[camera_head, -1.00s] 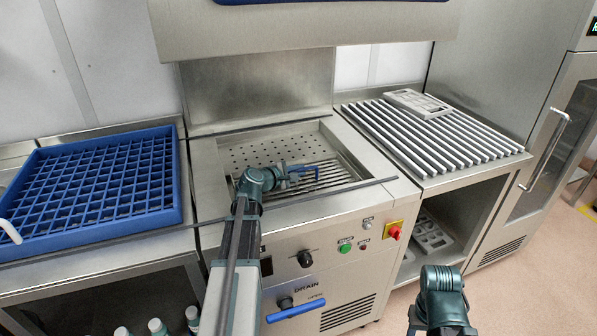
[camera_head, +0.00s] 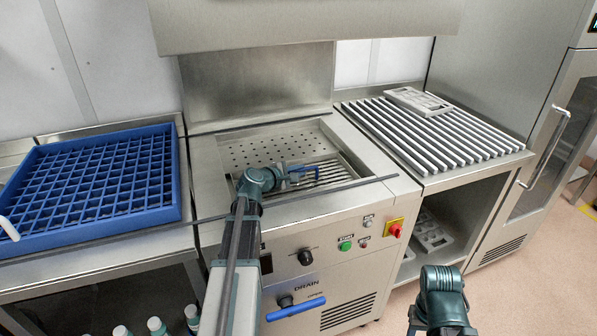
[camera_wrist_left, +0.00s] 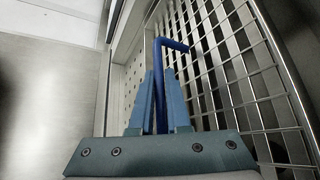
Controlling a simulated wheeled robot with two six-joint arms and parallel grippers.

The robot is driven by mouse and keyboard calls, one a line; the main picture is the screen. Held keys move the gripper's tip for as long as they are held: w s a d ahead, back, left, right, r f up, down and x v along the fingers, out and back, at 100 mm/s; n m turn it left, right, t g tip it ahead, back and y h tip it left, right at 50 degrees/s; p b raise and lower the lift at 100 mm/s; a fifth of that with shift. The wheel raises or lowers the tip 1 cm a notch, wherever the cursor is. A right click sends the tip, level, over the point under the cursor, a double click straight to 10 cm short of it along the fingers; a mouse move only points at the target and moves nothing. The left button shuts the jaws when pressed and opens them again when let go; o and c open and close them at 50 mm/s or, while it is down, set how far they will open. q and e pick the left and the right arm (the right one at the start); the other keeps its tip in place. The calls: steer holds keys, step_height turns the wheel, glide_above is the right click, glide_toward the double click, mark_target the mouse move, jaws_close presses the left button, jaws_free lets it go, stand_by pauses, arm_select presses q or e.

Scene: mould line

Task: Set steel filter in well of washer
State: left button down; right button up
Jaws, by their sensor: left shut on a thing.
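The washer (camera_head: 340,220) stands in the middle with its well open at the top. A perforated steel sheet (camera_head: 265,150) shows at the back of the well, with slatted bars (camera_head: 335,172) in front. My left gripper (camera_head: 291,172) is low over the well, shut on a blue handle (camera_head: 312,168). In the left wrist view its fingers (camera_wrist_left: 160,95) close around the handle's stem, whose top (camera_wrist_left: 174,43) bends right. A wire grid (camera_wrist_left: 235,75) lies beyond. My right gripper is out of view.
The washer's hood (camera_head: 300,25) is raised above the well. A blue grid rack (camera_head: 95,185) fills the left bench. The right bench has slatted bars (camera_head: 430,135) with a grey mould (camera_head: 418,101) on them. Several bottles (camera_head: 157,327) stand below left.

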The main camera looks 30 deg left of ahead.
arm_select(q)
steer(key=shift+f, duration=0.1)
steer(key=c, duration=0.8)
jaws_free()
steer(key=shift+s, duration=0.15)
steer(key=p+v, duration=0.4)
steer(key=v, duration=0.8)
steer(key=shift+p+v, duration=0.3)
steer(key=shift+v, duration=0.5)
